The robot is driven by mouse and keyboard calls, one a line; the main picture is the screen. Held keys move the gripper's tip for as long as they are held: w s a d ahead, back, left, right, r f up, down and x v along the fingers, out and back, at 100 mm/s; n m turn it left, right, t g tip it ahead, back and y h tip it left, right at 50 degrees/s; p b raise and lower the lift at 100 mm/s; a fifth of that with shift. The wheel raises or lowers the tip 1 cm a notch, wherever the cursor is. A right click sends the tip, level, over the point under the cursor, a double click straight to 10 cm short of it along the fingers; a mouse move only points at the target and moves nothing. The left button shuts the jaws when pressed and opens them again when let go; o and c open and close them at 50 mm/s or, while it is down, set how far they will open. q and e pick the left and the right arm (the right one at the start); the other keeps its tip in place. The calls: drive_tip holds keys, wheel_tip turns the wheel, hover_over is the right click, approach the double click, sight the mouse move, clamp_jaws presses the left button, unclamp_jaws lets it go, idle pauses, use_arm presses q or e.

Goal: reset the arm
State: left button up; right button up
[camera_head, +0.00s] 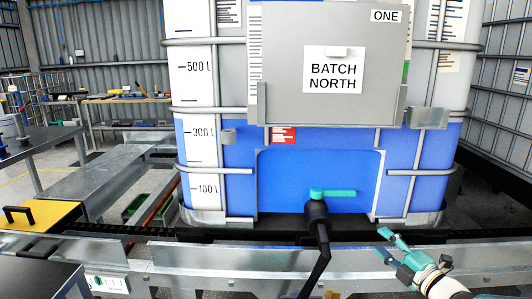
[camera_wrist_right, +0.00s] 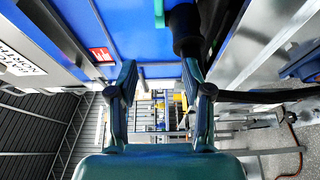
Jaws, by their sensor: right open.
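My right gripper (camera_head: 382,243) is at the lower right of the head view, in front of the steel rail and to the right of the black outlet. Its two teal fingers are apart and point left and up, with nothing between them. In the right wrist view the gripper (camera_wrist_right: 160,80) also shows spread fingers with an empty gap. The black outlet (camera_wrist_right: 184,30) stands just beyond the right finger there. My left gripper is out of the picture.
A large tank (camera_head: 230,150) with blue liquid stands ahead, marked BATCH NORTH. Its teal valve handle (camera_head: 335,194) tops the black outlet (camera_head: 317,215) and hose. A steel rail (camera_head: 200,260) runs across the front. A yellow box lid (camera_head: 40,217) with black handle is at left.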

drive_tip(key=s+a+f+m+g, duration=0.1)
drive_tip(key=a+f+m+g, duration=0.15)
drive_tip(key=a+f, duration=0.85)
drive_tip(key=s+a+f+m+g+h, duration=0.1)
drive_tip(key=s+a+f+m+g, duration=0.25)
drive_tip(key=s+f, duration=0.4)
drive_tip(key=s+a+f+m+g, duration=0.2)
drive_tip(key=s+f+m, duration=0.2)
drive_tip(key=f, duration=0.7)
drive_tip(key=s+a+f+m+g+h, duration=0.1)
drive_tip(key=s+f+m+g, duration=0.5)
drive_tip(key=s, duration=0.6)
drive_tip(key=s+f+m+g+h, duration=0.15)
drive_tip(key=s+f+m, duration=0.25)
drive_tip(key=s+m, duration=0.6)
wheel_tip(320, 180, up, 18)
drive_tip(key=n+p, duration=0.1)
drive_tip(key=p, duration=1.6)
drive_tip(key=shift+s+a+f+y, duration=0.15)
drive_tip(key=shift+s+f+y, duration=0.1)
drive_tip(key=shift+s+y, duration=0.15)
